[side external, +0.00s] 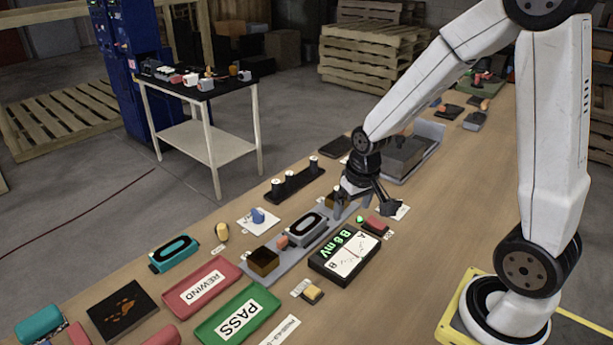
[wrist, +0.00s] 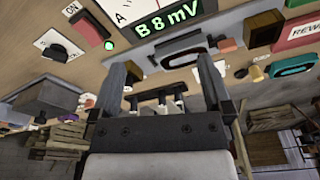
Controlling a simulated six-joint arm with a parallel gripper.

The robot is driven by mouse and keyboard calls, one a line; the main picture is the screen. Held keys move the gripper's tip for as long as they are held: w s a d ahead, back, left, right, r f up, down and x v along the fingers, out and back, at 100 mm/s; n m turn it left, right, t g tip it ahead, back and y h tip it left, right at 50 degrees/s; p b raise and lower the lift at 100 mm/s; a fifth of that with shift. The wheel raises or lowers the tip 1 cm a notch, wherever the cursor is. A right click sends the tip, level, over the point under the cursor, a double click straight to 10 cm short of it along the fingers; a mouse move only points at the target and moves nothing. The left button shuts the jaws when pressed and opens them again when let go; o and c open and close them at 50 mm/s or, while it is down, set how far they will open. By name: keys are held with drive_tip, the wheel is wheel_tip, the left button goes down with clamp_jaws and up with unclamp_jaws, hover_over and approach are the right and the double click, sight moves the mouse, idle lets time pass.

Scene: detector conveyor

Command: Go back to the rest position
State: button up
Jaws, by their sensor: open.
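My gripper (side external: 367,204) is above the long bench, near the right end of the small grey conveyor (side external: 284,252). In the wrist view the gripper (wrist: 161,72) has its two fingers wide apart, with nothing held between them. The black meter (side external: 345,252) lies just in front of the gripper and reads "B 8 mV" in green; its display (wrist: 166,24) also shows at the top of the wrist view. The arm is bent, reaching from its base at the right across the bench.
A green PASS tray (side external: 262,309) and red REWIND tray (side external: 223,301) lie at the front left. A black rack (side external: 284,189) with several dark cylinders stands behind the conveyor. A grey box (side external: 402,157) is behind the gripper. Bare bench lies right of the meter.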

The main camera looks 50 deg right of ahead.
drive_tip(key=s+a+n, duration=0.3)
drive_tip(key=s+a, duration=0.2)
drive_tip(key=a, duration=0.2)
drive_tip(key=shift+s+a+r+n+t, duration=0.2)
drive_tip(key=shift+a+n+t, duration=0.1)
drive_tip(key=shift+a+t, duration=0.1)
